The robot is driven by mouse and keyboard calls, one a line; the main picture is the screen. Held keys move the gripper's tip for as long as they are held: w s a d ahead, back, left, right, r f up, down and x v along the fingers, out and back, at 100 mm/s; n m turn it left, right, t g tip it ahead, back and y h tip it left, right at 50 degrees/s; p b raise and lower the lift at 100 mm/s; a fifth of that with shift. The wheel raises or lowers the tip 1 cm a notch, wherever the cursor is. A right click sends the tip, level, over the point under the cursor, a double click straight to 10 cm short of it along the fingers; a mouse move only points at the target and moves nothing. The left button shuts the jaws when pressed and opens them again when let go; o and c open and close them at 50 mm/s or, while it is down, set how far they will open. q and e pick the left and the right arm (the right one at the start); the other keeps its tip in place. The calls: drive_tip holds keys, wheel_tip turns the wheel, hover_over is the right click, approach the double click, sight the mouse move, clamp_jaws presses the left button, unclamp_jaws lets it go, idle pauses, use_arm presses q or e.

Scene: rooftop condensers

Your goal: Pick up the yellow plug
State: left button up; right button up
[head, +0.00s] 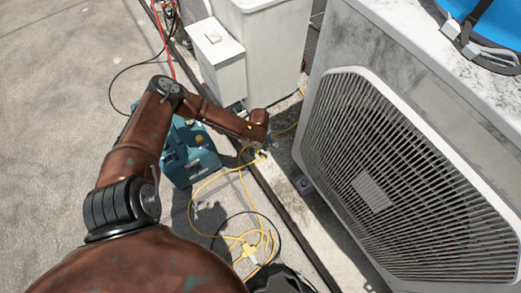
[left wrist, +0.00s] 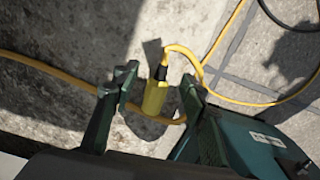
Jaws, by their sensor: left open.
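The yellow plug (left wrist: 155,97) shows in the left wrist view, with a dark end and a yellow cord looping off to its right. It lies on the concrete between the two fingers of my left gripper (left wrist: 157,92). The fingers are open, one on each side of it, and a gap shows around the plug. I cannot tell how far above the ground the fingertips are. In the head view my left gripper (head: 259,151) hangs from the arm's end, low beside the condenser, and mostly hides the plug.
A teal machine (head: 190,163) stands close left of my gripper. The large condenser (head: 335,90) is to the right, with a grey box (head: 215,57) behind. Yellow cord with another yellow connector (head: 250,250) lies loose on the ground. Open concrete (head: 60,80) is at left.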

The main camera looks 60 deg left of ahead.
use_arm(q)
drive_tip(key=shift+c, duration=0.4)
clamp_jaws()
